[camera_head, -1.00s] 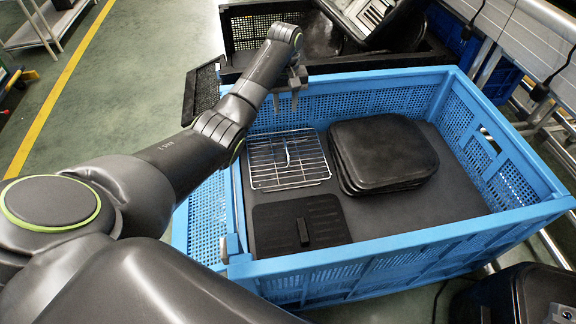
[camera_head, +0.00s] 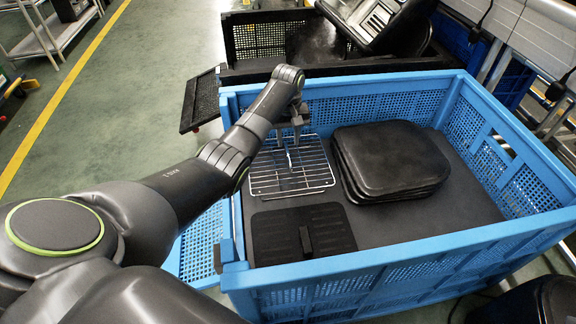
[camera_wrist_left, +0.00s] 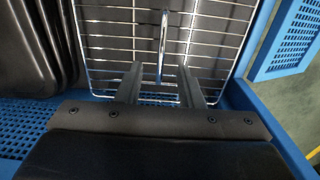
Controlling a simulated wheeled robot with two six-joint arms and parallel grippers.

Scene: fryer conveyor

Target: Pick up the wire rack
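The wire rack (camera_head: 306,176) is a silver grid with a raised handle in its middle. It lies flat at the back left inside the blue crate (camera_head: 400,249). My left gripper (camera_head: 288,141) is above the rack's far part, pointing down. In the left wrist view the rack (camera_wrist_left: 205,45) fills the upper middle, and the handle (camera_wrist_left: 162,45) stands between the lines of the two fingers. The left gripper (camera_wrist_left: 160,85) is open, with a clear gap between its fingers and nothing in it. My right gripper is not in view.
A stack of black trays (camera_head: 385,160) lies to the right of the rack. A flat black plate with a handle (camera_head: 330,222) lies in front of it. The crate's blue walls surround them. A black crate (camera_head: 265,40) stands behind.

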